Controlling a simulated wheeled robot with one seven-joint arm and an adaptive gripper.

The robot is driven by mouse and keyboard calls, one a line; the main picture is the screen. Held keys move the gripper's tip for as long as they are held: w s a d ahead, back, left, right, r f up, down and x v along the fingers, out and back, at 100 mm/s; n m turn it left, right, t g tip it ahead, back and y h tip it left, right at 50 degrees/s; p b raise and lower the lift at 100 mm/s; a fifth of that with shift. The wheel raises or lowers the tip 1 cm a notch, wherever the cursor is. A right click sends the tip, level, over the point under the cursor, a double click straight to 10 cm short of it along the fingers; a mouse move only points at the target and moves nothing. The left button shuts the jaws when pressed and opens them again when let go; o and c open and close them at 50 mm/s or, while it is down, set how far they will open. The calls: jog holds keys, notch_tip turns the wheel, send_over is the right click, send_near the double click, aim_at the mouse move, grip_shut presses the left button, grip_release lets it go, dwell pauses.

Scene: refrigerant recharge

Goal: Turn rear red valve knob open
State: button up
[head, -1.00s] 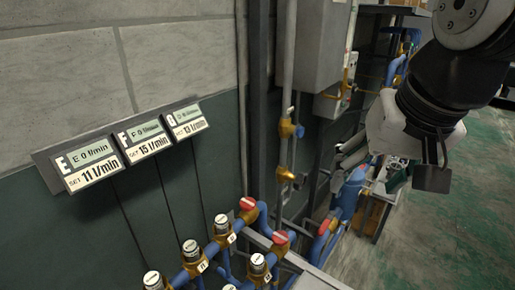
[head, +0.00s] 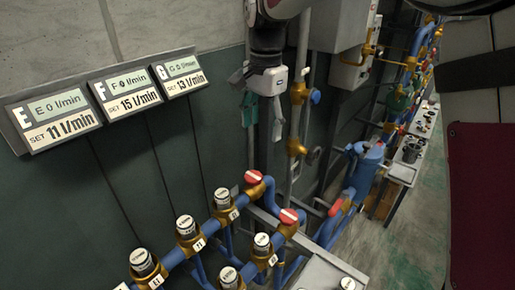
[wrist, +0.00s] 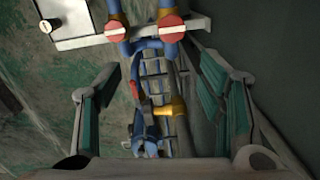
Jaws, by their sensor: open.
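Two red valve knobs with white bars top the blue pipes. The one nearer the wall (head: 253,177), seemingly the rear one, also shows in the wrist view (wrist: 171,22). The other red knob (head: 289,216) stands nearer the front and shows at the wrist view's upper left (wrist: 115,30). My gripper (head: 264,118) points down beside the wall, above and beyond the knobs in the head view. In the wrist view its teal-padded fingers (wrist: 161,108) stand wide apart with nothing between them. Both knobs lie ahead of the fingertips, untouched.
Several labelled white-capped valves (head: 185,225) line the pipes to the left. Three flow displays (head: 125,95) hang on the wall. A vertical pipe (head: 297,115) and a grey cabinet (head: 342,45) stand close right of my gripper. Green floor (head: 410,235) is clear at right.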

aim_at(254, 175)
jog(key=shift+m, duration=0.3)
jog(key=f, duration=0.5)
jog(key=w+a+f, duration=0.1)
jog(key=f, duration=0.5)
jog(key=a+f, duration=0.1)
jog(key=f, duration=0.4)
jog(key=shift+w+a+f+p, duration=0.2)
jog(key=shift+w+f+p, duration=0.05)
jog(key=shift+w+p, duration=0.1)
jog(key=shift+c, duration=0.2)
jog(key=c, duration=1.1)
